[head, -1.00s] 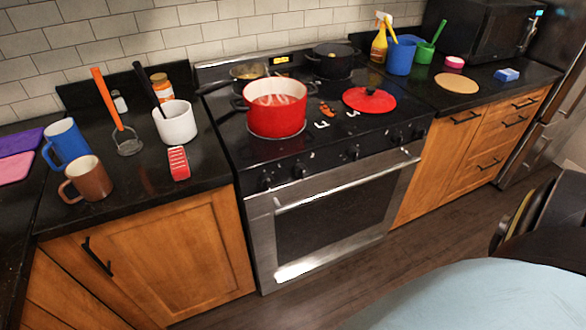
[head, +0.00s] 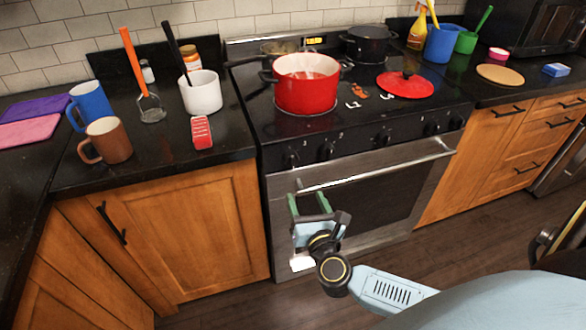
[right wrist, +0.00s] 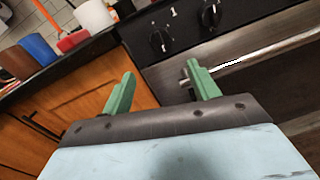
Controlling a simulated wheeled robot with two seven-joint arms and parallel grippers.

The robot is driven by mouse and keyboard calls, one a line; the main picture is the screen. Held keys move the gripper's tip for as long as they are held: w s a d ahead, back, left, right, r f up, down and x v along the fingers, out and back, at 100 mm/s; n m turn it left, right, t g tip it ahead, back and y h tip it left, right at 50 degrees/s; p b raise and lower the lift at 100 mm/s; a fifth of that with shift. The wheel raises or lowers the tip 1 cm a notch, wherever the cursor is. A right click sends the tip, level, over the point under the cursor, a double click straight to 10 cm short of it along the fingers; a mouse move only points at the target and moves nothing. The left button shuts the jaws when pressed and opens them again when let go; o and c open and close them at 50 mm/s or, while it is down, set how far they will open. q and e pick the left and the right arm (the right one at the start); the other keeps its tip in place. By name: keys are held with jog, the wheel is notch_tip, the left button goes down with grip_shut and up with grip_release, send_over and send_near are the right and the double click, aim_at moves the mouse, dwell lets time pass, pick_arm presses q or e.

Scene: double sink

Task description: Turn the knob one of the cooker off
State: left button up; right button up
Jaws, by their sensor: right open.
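The cooker (head: 365,205) has a dark front panel with a left pair of black knobs, the leftmost knob (head: 291,160) and the second knob (head: 327,151), and a right pair (head: 432,127). In the right wrist view the two left knobs show as a nearer knob (right wrist: 160,40) and a farther knob (right wrist: 210,14), with a white "1" between and above them. My right gripper (head: 308,201), with green fingers, is open and empty in front of the oven door, below the left knobs. It also shows in the right wrist view (right wrist: 160,72), apart from the knobs. My left gripper is out of view.
The oven handle (head: 375,165) runs across the door just below the knobs, close to my right fingers. A red pot (head: 306,90) and a red lid (head: 405,87) sit on the cooktop. Mugs and a white utensil pot (head: 202,94) stand on the left counter.

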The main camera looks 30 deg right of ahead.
aim_at(293, 165)
jog(key=b+x, duration=0.1)
jog(key=x, duration=1.2)
jog(key=shift+w+d, duration=0.1)
jog(key=shift+d, duration=0.05)
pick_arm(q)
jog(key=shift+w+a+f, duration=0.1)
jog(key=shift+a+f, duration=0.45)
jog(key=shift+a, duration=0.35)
pick_arm(e)
jog(key=c, duration=1)
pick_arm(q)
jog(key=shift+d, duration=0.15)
pick_arm(e)
jog(key=shift+o, duration=0.2)
